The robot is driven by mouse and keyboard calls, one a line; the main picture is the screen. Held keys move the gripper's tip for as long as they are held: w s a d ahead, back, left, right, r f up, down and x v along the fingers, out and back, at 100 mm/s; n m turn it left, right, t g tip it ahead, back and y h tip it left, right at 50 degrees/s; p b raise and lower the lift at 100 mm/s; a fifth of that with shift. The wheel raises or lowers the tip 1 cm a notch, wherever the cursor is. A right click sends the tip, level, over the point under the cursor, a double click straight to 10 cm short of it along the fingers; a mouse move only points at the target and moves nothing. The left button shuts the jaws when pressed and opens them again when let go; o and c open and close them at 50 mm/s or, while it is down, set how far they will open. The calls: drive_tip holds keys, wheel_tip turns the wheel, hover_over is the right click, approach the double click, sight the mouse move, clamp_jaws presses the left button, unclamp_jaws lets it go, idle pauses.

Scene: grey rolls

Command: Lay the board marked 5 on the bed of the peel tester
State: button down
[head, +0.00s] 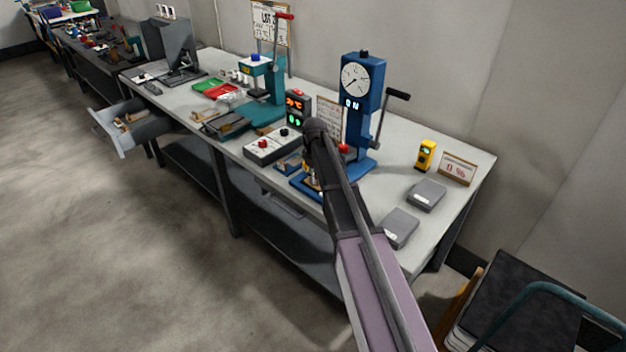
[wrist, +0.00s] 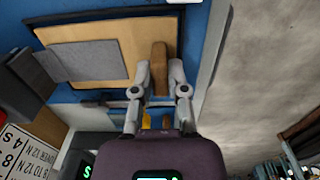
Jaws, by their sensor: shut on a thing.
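The blue peel tester (head: 362,75), with a round dial and a crank, stands on the bench in the head view. Its blue bed shows in the wrist view (wrist: 75,10). My gripper (wrist: 160,70) is shut on the brown grip (wrist: 160,55) at the board's near side. No number 5 is readable on it. My arm hides most of the gripper and board in the head view.
A control box (head: 272,147) and a display (head: 298,107) stand left of the tester. Two grey pads (head: 426,195) (head: 400,228), a yellow device (head: 425,156) and a small sign (head: 458,168) are on its right. A teal press (head: 263,80) stands farther left. A drawer (head: 112,130) hangs open.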

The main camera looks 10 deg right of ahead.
drive_tip(key=shift+f, duration=0.15)
drive_tip(key=c, duration=0.7)
unclamp_jaws()
drive_tip(key=shift+o, duration=0.2)
wheel_tip(320, 180, up, 12)
drive_tip(key=p, duration=1.2)
drive_tip(key=shift+r, duration=0.2)
drive_tip(key=s+m, duration=0.7)
drive_tip(key=s, duration=2.2)
drive_tip(key=shift+a, duration=0.25)
